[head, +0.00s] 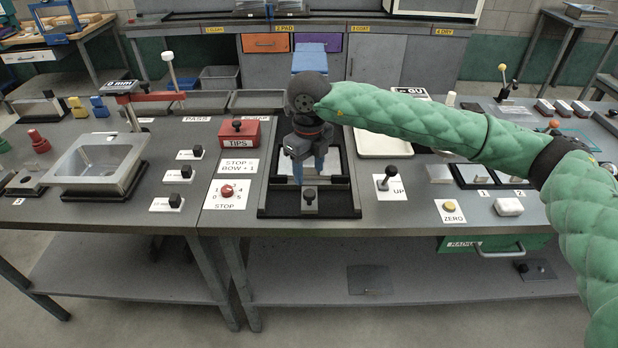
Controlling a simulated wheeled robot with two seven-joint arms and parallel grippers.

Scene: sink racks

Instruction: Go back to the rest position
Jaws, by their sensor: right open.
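My right arm, in a green quilted sleeve, reaches in from the right across the bench in the head view. My right gripper (308,165) points down over the black-framed tray (264,192) at the middle of the bench. Its blue fingers are apart, on the far side of a small dark knob (309,196) at the tray's near edge. I cannot tell whether the fingertips touch anything. My left gripper is not in view.
A metal sink pan (98,165) is at the left.

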